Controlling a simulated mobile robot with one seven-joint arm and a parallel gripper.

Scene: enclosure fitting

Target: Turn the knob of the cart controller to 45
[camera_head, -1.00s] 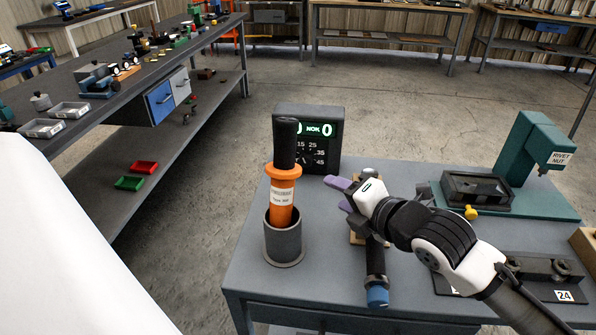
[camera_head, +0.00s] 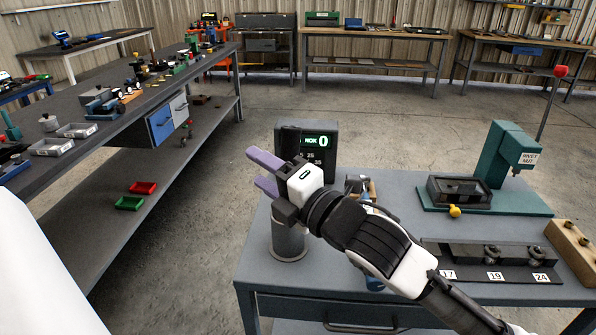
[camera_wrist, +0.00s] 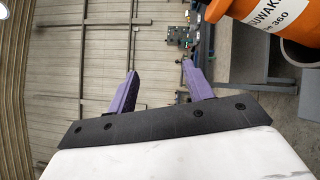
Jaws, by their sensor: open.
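The cart controller (camera_head: 318,130) is a dark box at the back left of the grey cart top in the head view. Its green display reads NOK and 0. Part of its dial numbers show below, but my arm hides the left of its face, and the knob cannot be seen. My gripper (camera_head: 256,170) has two purple fingers, spread apart and empty. In the head view they point left, overlapping the controller's left edge. In the wrist view the fingers (camera_wrist: 160,70) are also apart with nothing between them; the controller is not recognisable there.
An orange labelled tool (camera_wrist: 275,18) is close by at the upper right of the wrist view. Its grey holder (camera_head: 289,240) stands below my gripper. A teal rivet nut press (camera_head: 505,150) and a rack of numbered pieces (camera_head: 490,262) occupy the cart's right side.

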